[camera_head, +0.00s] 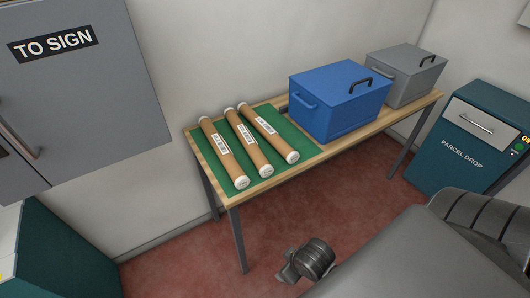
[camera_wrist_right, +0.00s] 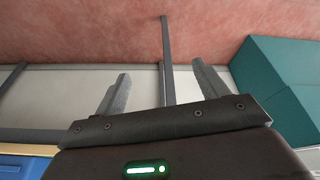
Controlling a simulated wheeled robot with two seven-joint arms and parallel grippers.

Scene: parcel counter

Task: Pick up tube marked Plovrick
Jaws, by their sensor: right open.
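Three brown cardboard tubes with white end caps and white labels lie side by side on a green mat (camera_head: 297,143) on a wooden table. They are the left tube (camera_head: 232,164), the middle tube (camera_head: 257,155) and the right tube (camera_head: 277,143). Their label print is too small to read, so I cannot tell which one is marked Plovrick. My right gripper (camera_wrist_right: 161,85) is open and empty in the right wrist view, its two fingers apart, away from the tubes. My left gripper is not in view.
A blue lidded box (camera_head: 335,110) and a grey lidded box (camera_head: 408,75) stand on the table right of the mat. A teal parcel drop cabinet (camera_head: 455,160) stands at the right. A grey cabinet marked TO SIGN (camera_head: 90,100) hangs at the left. Red floor (camera_head: 200,265) lies in front.

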